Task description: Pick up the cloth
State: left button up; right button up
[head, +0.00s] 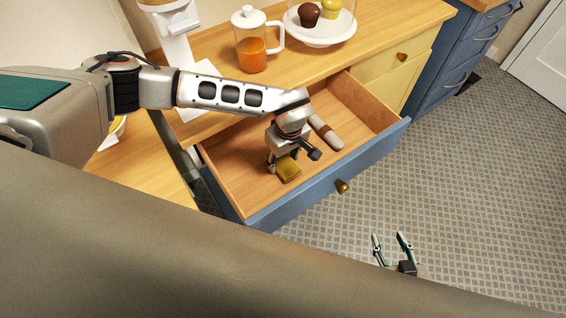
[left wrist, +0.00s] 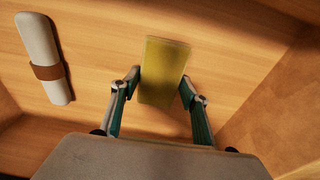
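The cloth (head: 289,170) is a folded, olive-yellow rectangle lying on the floor of the open drawer (head: 232,188). My left gripper (head: 284,158) is down inside the drawer at the cloth and partly hides it in the head view. In the left wrist view the cloth (left wrist: 164,70) lies between the two fingers of my left gripper (left wrist: 160,82). The fingers are spread, one along each side edge; whether they touch it I cannot tell. My right gripper (head: 393,243) is open and empty over the tiled floor, outside the drawer.
A pale rounded case with a brown band (head: 326,132) lies in the drawer beside the cloth; it also shows in the left wrist view (left wrist: 40,50). The counter above holds a pitcher of orange drink (head: 252,55) and a white stand (head: 320,36) with muffins.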

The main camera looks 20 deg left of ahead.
aim_at(283, 162)
pick_arm(q)
jog(key=shift+r, duration=0.1)
notch_tip(283, 162, up, 20)
dwell(0.7)
jog(key=shift+o, duration=0.5)
jog(key=shift+a, duration=0.1)
